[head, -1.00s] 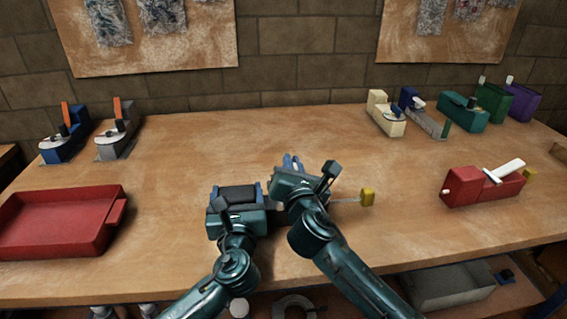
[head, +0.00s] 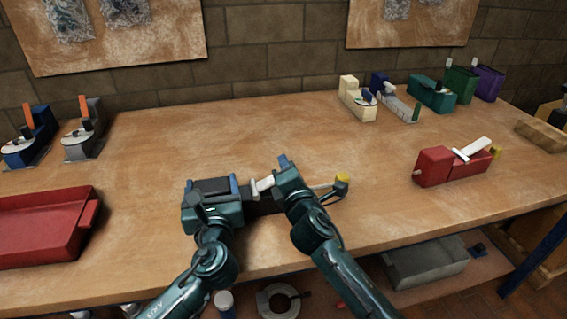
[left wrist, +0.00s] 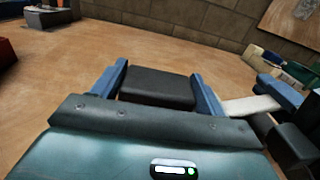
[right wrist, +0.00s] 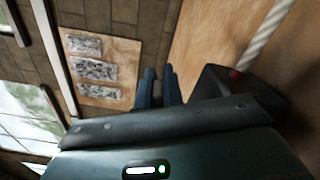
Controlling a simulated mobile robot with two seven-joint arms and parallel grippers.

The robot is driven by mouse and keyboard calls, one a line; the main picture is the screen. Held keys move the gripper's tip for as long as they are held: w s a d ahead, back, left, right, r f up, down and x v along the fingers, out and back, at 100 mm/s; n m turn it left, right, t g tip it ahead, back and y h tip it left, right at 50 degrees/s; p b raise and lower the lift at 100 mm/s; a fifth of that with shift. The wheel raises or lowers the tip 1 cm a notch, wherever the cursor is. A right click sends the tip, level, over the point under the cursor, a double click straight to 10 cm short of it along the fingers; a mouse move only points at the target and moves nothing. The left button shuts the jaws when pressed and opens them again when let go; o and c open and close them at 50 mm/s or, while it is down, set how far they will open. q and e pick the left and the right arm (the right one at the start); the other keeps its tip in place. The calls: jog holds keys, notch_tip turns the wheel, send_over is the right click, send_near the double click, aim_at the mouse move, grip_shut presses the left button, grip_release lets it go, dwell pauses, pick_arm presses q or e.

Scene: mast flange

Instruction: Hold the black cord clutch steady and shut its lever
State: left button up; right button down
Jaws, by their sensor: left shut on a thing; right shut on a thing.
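The black cord clutch (head: 210,187) is at the front middle of the bench. My left gripper (left wrist: 158,85) is shut around its black body, a blue finger on each side. The clutch's white lever (head: 262,187) runs to the right toward my right gripper (head: 284,163); it also shows in the left wrist view (left wrist: 250,105). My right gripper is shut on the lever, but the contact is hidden. I cannot tell the lever's exact angle. A pale cord (right wrist: 265,32) and a yellow end piece (head: 342,177) lie to the right.
A red clutch (head: 437,167) with a raised white lever stands at the right. Several other clutches (head: 432,95) line the back right, and two (head: 82,143) the back left. A red tray (head: 45,228) is at the front left. The bench's middle back is clear.

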jog(key=shift+f, duration=0.2)
dwell(0.4)
jog(key=c, duration=1.5)
grip_release()
jog(key=shift+s, duration=0.1)
jog(key=v, duration=1.2)
jog(key=shift+r, duration=0.1)
pick_arm(q)
jog(key=o, duration=1.3)
